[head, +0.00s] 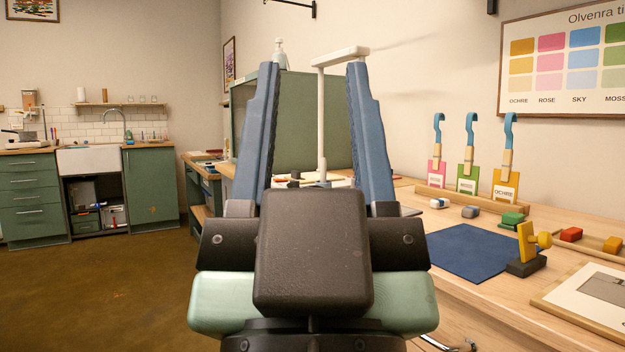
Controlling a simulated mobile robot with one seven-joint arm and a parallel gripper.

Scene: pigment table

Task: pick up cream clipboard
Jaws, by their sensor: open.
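I cannot pick out a cream clipboard for certain. A pale board (557,297) with a white sheet and a grey rectangle on it lies at the table's lower right, cut off by the picture's edge; I cannot tell whether it is the clipboard. My gripper (313,68) is raised in the middle of the head view, its two blue fingers wide apart and nothing held between them. It is well to the left of the board. My gripper and wrist hide part of the table behind them.
A dark blue mat (468,252) lies on the wooden table (455,301). A white post (321,120) shows between my fingers. Floor at left is clear.

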